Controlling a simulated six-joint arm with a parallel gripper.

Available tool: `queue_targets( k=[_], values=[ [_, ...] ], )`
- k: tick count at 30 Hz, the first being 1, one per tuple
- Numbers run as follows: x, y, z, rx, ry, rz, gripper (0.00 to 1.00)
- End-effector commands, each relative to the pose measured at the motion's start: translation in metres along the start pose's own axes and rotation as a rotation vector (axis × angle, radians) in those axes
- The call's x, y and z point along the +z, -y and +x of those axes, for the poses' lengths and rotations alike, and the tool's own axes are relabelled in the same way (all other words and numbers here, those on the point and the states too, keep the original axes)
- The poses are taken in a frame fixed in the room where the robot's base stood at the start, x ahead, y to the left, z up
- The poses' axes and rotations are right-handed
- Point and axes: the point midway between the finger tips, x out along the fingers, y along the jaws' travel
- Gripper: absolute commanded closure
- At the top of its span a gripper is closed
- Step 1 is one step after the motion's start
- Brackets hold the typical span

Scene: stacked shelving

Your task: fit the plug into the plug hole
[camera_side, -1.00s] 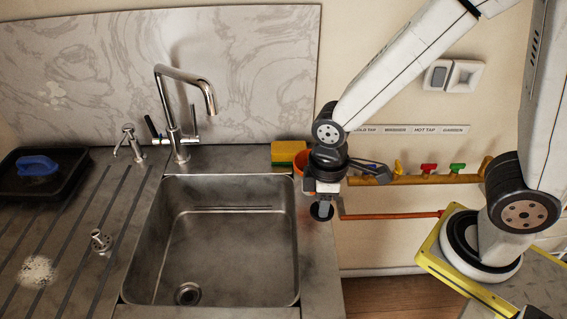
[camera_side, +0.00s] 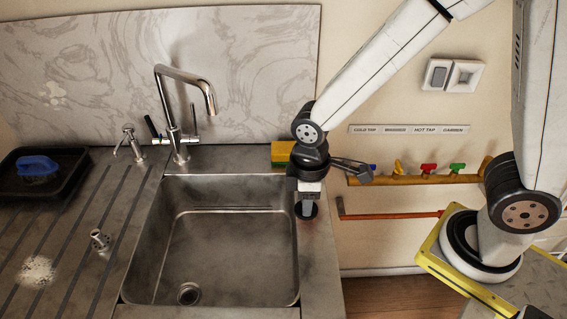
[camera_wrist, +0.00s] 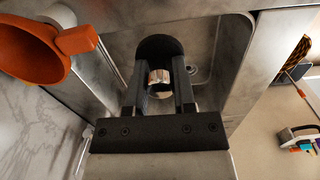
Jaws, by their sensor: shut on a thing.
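The plug (camera_wrist: 159,45) is a black disc with a metal knob. My gripper (camera_wrist: 160,82) is shut on its knob. In the side view my gripper (camera_side: 308,195) points down over the sink's right rim, and the dark plug (camera_side: 306,211) shows beneath it. The plug hole (camera_side: 188,293) is a round metal drain in the sink floor, at the front left, well below and left of the plug. In the wrist view the plug hole (camera_wrist: 192,70) shows partly, just right of the plug and farther down.
The steel sink basin (camera_side: 297,255) is empty. A tall tap (camera_side: 180,120) stands behind it. A metal strainer-like piece (camera_side: 100,240) and a black tray (camera_side: 75,165) are on the left. A sponge (camera_side: 283,153) lies at the back, and an orange bowl (camera_wrist: 30,50) shows in the wrist view.

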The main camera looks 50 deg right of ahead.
Motion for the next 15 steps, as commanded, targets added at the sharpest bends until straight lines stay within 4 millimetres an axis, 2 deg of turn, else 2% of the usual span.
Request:
queue_targets(
  k=[15],
  values=[
    [-0.107, -0.002, 0.031, 0.000, 0.001, -0.014, 1.00]
  ],
)
